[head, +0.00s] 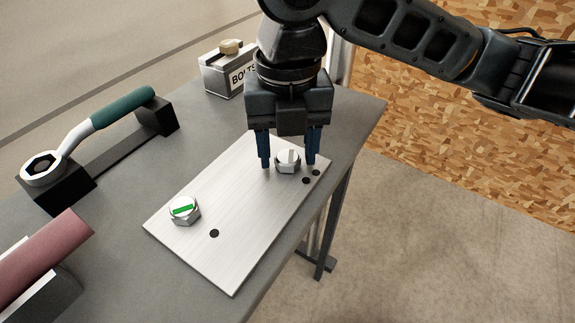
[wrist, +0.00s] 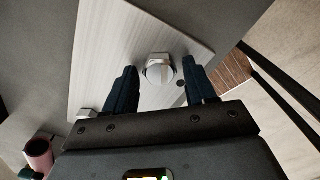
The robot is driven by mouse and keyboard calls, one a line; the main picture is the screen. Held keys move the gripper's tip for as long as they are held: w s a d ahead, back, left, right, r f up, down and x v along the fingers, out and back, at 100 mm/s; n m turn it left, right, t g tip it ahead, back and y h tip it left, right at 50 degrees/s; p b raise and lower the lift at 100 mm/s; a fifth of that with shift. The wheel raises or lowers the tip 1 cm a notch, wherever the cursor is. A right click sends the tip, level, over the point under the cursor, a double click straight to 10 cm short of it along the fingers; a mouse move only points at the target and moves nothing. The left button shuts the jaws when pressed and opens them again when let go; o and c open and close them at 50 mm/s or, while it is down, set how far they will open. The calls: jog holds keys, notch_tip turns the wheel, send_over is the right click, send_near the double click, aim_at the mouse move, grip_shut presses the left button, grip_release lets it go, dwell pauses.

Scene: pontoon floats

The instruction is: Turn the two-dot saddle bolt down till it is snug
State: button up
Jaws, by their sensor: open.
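The two-dot saddle bolt (head: 283,163) is a silver hex bolt at the far right end of a brushed metal plate (head: 232,190), beside two black dots. A pale stripe shows on its head. In the wrist view the bolt (wrist: 158,70) sits between the fingers, toward their tips. My gripper (head: 288,158) points down, open, with one blue finger on each side of the bolt. I cannot tell whether either finger touches it. The gap under the head is not clear.
Another hex bolt (head: 184,212) with a green stripe sits by one dot (head: 214,233). A green-handled ring wrench (head: 95,122) rests on black blocks at left. A pink cylinder (head: 38,258) is at lower left, a BOLTS box (head: 222,78) behind. The bench's right edge is close.

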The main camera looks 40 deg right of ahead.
jog(key=n+b, duration=0.1)
jog(key=n, duration=0.3)
jog(key=n+b, duration=0.2)
jog(key=n, duration=0.1)
jog(key=shift+f+n+b, duration=0.15)
jog(key=shift+n+b, duration=0.15)
jog(key=shift+n, duration=0.1)
jog(key=n+b, duration=0.2)
jog(key=n, duration=0.3)
jog(key=n+b, duration=0.1)
jog(key=n, duration=0.2)
jog(key=shift+r, duration=0.2)
jog(key=c, duration=0.9)
jog(key=m+p, duration=0.1)
jog(key=m, duration=0.2)
jog(key=shift+r+p, duration=0.15)
jog(key=shift+p, duration=0.15)
jog(key=o, duration=0.9)
jog(key=shift+f, duration=0.2)
